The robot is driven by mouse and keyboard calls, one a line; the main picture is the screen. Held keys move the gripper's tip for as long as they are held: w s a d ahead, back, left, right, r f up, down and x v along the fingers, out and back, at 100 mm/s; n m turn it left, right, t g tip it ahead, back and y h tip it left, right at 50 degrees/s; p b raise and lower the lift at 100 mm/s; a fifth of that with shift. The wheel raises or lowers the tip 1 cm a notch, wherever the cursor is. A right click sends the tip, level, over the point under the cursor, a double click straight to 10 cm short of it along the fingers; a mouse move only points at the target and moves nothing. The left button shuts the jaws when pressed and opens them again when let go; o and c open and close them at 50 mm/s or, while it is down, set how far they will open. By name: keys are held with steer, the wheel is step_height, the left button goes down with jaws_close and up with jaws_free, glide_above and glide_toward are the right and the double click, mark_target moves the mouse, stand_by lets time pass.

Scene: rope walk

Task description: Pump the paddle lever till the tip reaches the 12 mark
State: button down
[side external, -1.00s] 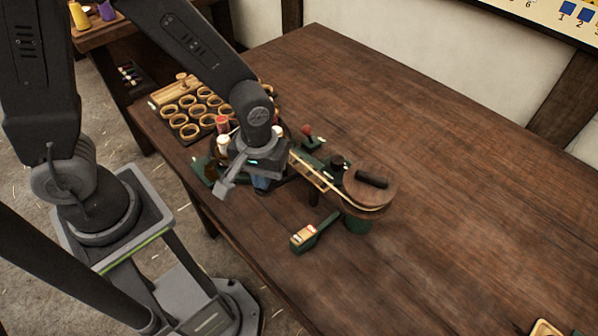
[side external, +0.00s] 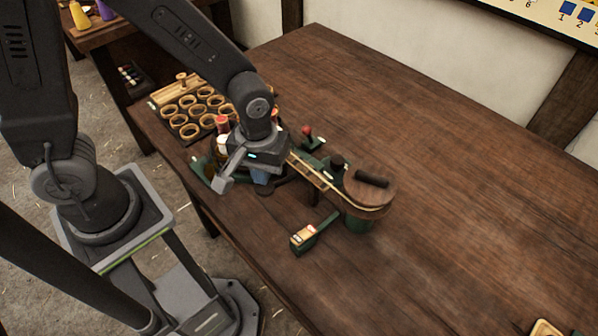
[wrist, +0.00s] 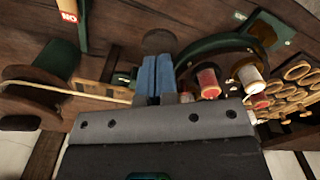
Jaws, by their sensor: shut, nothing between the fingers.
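My gripper (side external: 262,174) is shut and empty, its blue fingers low over the table beside the rope machine. In the wrist view the shut fingertips (wrist: 157,68) are just short of a dark rounded pad (wrist: 159,40), possibly the paddle lever's end; I cannot tell whether they touch. In the side view a dark piece (side external: 265,190) shows just below the fingers. The machine has a round wooden wheel (side external: 364,196) with a black handle, and pale rope along a rail (side external: 312,172). No 12 mark or pointer tip can be made out in either view.
Red and white spools (wrist: 208,82) stand close beside the fingers on a curved green frame (wrist: 205,46). A rack of wooden rings (side external: 190,110) is behind. A small labelled box (side external: 303,236) on a green arm stands in front.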

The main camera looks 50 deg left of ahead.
mark_target(264, 194)
steer(key=shift+f, duration=0.15)
steer(key=shift+s+f, duration=0.15)
steer(key=shift+f, duration=3.15)
steer(key=shift+r, duration=3.5)
